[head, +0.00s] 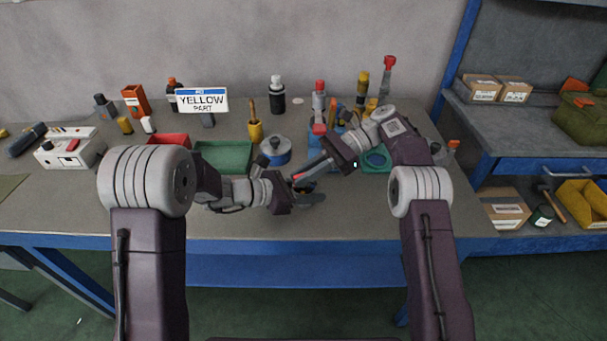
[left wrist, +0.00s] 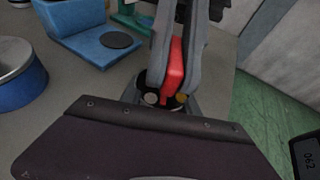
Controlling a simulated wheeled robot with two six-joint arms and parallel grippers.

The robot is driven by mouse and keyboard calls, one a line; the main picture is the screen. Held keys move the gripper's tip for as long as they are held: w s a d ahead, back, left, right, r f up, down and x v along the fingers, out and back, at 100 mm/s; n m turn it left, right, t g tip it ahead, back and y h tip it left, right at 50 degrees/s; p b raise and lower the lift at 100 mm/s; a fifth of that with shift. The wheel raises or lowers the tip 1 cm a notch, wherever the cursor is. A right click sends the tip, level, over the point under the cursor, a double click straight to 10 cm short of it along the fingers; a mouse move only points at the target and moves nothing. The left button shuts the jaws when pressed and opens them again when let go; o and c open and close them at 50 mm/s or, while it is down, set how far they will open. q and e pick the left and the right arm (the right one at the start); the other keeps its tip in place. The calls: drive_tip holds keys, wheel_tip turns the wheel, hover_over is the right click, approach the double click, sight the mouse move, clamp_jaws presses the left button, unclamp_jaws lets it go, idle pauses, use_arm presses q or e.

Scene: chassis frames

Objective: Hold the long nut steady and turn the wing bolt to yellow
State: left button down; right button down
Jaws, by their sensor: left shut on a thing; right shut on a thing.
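The red wing bolt (left wrist: 176,68) stands in the middle of the left wrist view, and a little red shows in the head view (head: 300,177). My right gripper (head: 301,176) comes from the upper right and is shut on the wing bolt, its grey fingers on both sides. Below the wing is a dark round collar with a pale dot (left wrist: 151,98) and a yellow dot (left wrist: 181,97). My left gripper (head: 308,193) is shut around the part under the collar, which appears to be the long nut. The nut itself is mostly hidden by the fingers.
A sign (head: 202,100) reads "YELLOW PART". A blue round tin (head: 275,151), a green tray (head: 223,157) and a blue block (left wrist: 85,40) stand close to the grippers. Several bottles and tools stand behind. The front strip of the table (head: 350,222) is clear.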

idle(0.3)
drive_tip(key=c, duration=1.5)
unclamp_jaws()
drive_tip(key=shift+o, duration=0.2)
